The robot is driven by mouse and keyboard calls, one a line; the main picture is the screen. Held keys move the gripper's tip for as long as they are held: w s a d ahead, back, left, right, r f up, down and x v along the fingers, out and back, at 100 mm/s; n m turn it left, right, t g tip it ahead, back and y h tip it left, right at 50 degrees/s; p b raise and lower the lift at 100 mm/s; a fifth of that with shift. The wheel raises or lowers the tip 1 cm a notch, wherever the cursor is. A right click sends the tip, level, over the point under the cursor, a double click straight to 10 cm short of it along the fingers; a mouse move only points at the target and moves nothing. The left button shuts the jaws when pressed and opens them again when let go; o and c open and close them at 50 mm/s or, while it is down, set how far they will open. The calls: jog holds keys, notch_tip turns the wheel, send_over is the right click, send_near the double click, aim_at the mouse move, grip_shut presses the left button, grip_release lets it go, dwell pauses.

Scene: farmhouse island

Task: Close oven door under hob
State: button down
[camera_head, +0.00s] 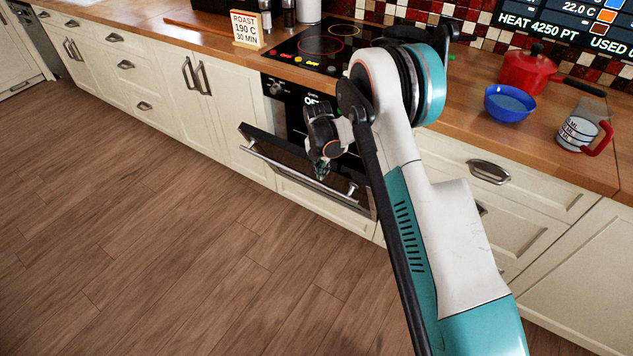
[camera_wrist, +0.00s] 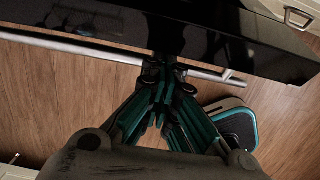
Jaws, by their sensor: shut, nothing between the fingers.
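The oven door (camera_head: 290,158) under the hob (camera_head: 318,46) is partly open, tilted out from the oven front, with its long bar handle (camera_head: 292,172) along the upper outer edge. My gripper (camera_head: 321,172) is at the door near the handle, right of the door's middle. In the wrist view the dark door (camera_wrist: 225,38) fills the top and the silver handle bar (camera_wrist: 85,47) crosses behind the fingertips. My gripper (camera_wrist: 163,72) is shut and empty there, with its tips close to the bar. I cannot tell whether they touch it.
Cream cabinets and drawers (camera_head: 490,172) flank the oven. On the wooden counter stand a red pot (camera_head: 528,72), a blue bowl (camera_head: 509,104), a measuring mug (camera_head: 578,134) and a roast sign (camera_head: 246,29). The wooden floor (camera_head: 130,230) in front is clear.

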jog(key=w+d+r, duration=0.1)
jog(key=w, duration=0.1)
jog(key=w+d+r, duration=0.1)
jog(key=w+d, duration=0.1)
jog(key=w+d+r+p, duration=0.1)
jog(key=w+d+r, duration=0.1)
jog(key=shift+w+d, duration=0.1)
jog(key=shift+w, duration=0.25)
